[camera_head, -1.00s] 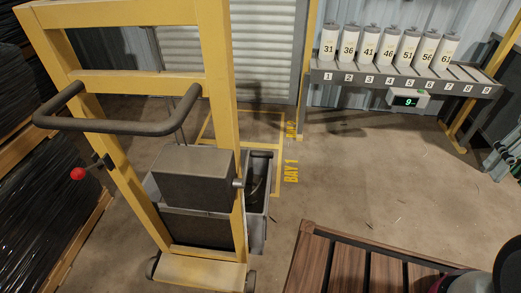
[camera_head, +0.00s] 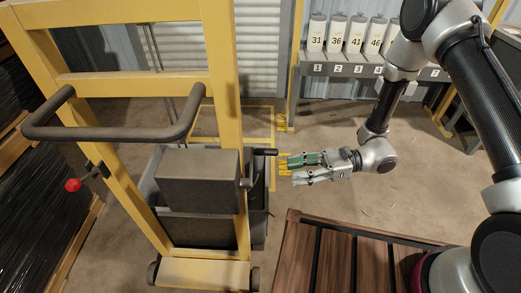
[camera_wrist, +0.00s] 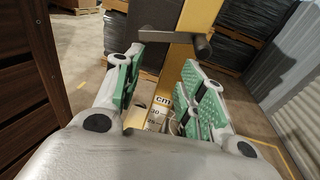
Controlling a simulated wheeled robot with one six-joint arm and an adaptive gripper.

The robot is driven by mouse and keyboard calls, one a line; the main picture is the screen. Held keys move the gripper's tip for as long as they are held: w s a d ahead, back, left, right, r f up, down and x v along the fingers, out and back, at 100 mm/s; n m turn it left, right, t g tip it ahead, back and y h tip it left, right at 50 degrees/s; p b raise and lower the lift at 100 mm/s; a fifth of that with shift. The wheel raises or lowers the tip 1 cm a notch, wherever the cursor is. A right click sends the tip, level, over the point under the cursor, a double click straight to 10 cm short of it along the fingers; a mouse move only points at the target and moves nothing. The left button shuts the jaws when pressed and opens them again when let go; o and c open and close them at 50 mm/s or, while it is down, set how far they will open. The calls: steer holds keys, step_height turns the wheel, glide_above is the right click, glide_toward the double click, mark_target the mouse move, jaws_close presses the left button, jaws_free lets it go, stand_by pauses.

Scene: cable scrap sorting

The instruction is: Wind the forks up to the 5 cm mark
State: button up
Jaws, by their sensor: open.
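The yellow stacker (camera_head: 222,75) stands left of centre in the head view, with a dark winch box (camera_head: 198,178) low in its frame. A crank with a black grip (camera_head: 265,152) sticks out on the box's right side. My gripper (camera_head: 284,164) is open and empty, just right of the grip, its fingers pointing left at it. In the wrist view, the crank grip (camera_wrist: 203,46) shows beyond the fingers, apart from them. A scale marked "cm" (camera_wrist: 164,102) shows on the yellow mast, its lower part hidden by my gripper. The forks cannot be made out.
A grey bin (camera_head: 258,228) sits behind the stacker's mast. A red-knobbed lever (camera_head: 73,185) is on its left post. A slatted wooden surface (camera_head: 300,262) lies in front of my arm. A rack (camera_head: 330,70) with numbered white canisters stands at the back.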

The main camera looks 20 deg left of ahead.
mark_target(254, 152)
steer(key=a, duration=0.3)
steer(key=w+a+r+m+t+y, duration=0.1)
steer(key=a, duration=0.2)
steer(key=a+r+t, duration=0.1)
steer(key=a, duration=0.3)
steer(key=shift+w+r+y, duration=0.25)
steer(key=shift+w+y, duration=0.15)
jaws_close()
